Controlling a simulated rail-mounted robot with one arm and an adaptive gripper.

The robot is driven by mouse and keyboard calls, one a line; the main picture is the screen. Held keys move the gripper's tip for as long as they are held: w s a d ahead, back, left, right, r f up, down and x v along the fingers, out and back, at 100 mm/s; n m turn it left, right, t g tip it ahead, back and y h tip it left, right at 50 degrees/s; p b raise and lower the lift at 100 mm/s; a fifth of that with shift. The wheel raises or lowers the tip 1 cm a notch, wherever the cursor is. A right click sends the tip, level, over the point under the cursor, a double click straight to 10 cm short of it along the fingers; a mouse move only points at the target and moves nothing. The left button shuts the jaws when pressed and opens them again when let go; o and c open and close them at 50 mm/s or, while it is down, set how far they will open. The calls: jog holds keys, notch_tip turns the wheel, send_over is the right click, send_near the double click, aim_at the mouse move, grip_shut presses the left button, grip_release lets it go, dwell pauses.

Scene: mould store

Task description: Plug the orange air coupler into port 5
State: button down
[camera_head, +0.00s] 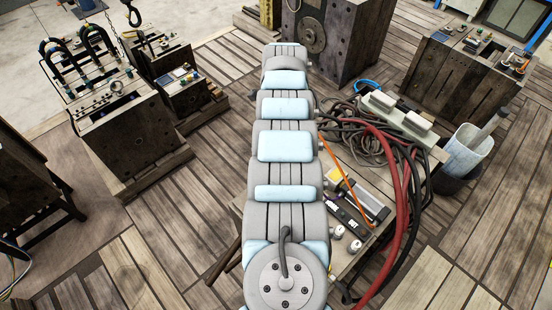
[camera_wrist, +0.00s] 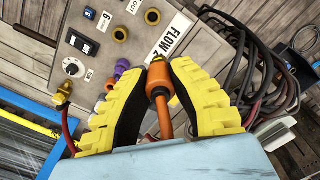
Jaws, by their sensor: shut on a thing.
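In the wrist view, my gripper (camera_wrist: 167,68) has yellow-and-black fingers shut on the orange air coupler (camera_wrist: 158,84). An orange hose (camera_wrist: 164,124) runs from the coupler back toward my wrist. Beyond the fingertips is a grey-beige panel (camera_wrist: 65,60) with coloured ports. A purple port (camera_wrist: 122,67) and an orange port (camera_wrist: 110,85) lie left of the fingers. I cannot read a 5. In the head view, my arm hides the gripper and coupler.
A brass fitting with a red hose (camera_wrist: 65,92) sits on the panel's left. A "FLOW 2" label (camera_wrist: 168,40) is close to the fingertips. Dark cables (camera_wrist: 265,85) lie at right. In the head view, hoses cross a low table (camera_head: 340,262) right of my arm.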

jog(key=shift+f, duration=0.15)
jog(key=shift+s+d+f, duration=0.1)
jog(key=shift+s+f, duration=0.05)
jog(key=shift+f, duration=0.1)
jog(key=shift+a+f+m, duration=0.2)
jog(key=shift+f+m, duration=0.05)
jog(key=shift+m, duration=0.15)
jog(key=shift+s+f+b, duration=0.1)
jog(key=shift+f+b, duration=0.25)
jog(key=shift+f, duration=0.05)
jog(key=shift+f+m, duration=0.25)
jog(key=shift+m, duration=0.25)
jog(key=shift+f, duration=0.1)
